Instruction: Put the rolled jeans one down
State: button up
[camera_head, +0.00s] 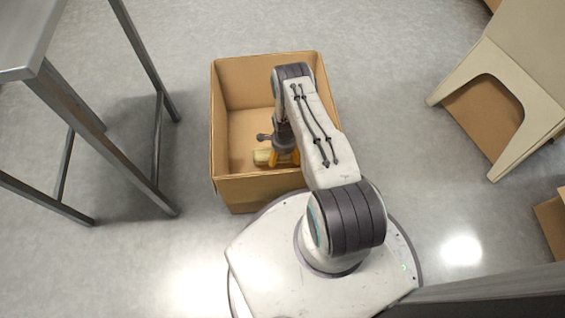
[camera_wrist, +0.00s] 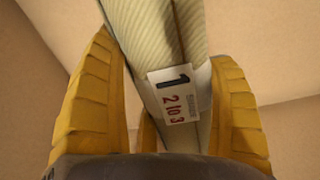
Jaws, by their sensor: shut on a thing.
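The rolled jeans (camera_wrist: 147,38) show in the wrist view as a cream, ribbed roll with a white printed label. My gripper (camera_wrist: 165,75) has its yellow fingers on both sides of the roll and is shut on it. In the head view my gripper (camera_head: 285,158) is low inside an open cardboard box (camera_head: 252,189), near its front wall. A pale end of the roll (camera_head: 262,157) sticks out to the left of the fingers. My arm hides part of the box and the rest of the roll. I cannot tell whether the roll touches the box floor.
The box's visible floor, left of and behind my gripper, looks bare. A metal-legged table (camera_head: 25,45) stands at the left. A beige chair-like piece (camera_head: 525,75) stands at the right, with brown cardboard near it. Grey floor is free behind the box.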

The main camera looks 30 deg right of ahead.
aim_at(284, 166)
jog(key=shift+f+b, duration=1.1)
jog(key=shift+f, duration=1.45)
jog(key=shift+f, duration=0.2)
jog(key=o, duration=1.1)
jog(key=shift+o, duration=0.2)
jog(key=shift+r, duration=0.1)
